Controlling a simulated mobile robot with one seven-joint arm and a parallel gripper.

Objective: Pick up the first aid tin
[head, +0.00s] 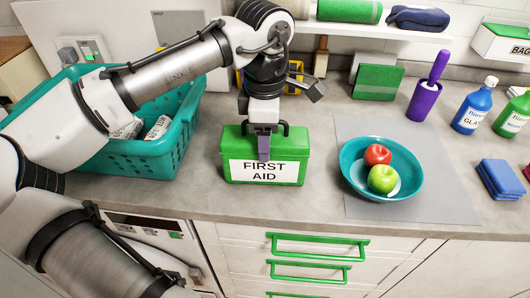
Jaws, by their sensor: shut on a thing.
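The first aid tin (236,169) is a green box with a white front label reading FIRST AID and a dark handle on top. It is upright and appears to rest on the grey counter, near the middle of the head view. My gripper (264,148) points down from above at the middle of the tin's handle and is shut on it. One purple finger hangs in front of the tin's top edge and overlaps the label. The other finger and the exact contact with the handle are hidden.
A teal basket (182,136) with tins inside stands left, behind my arm. Right of the tin, a teal bowl (357,183) with red and green apples sits on a grey mat (355,128). Farther right are a purple brush holder (423,101), bottles (472,110) and blue cloths (500,178). A shelf runs above.

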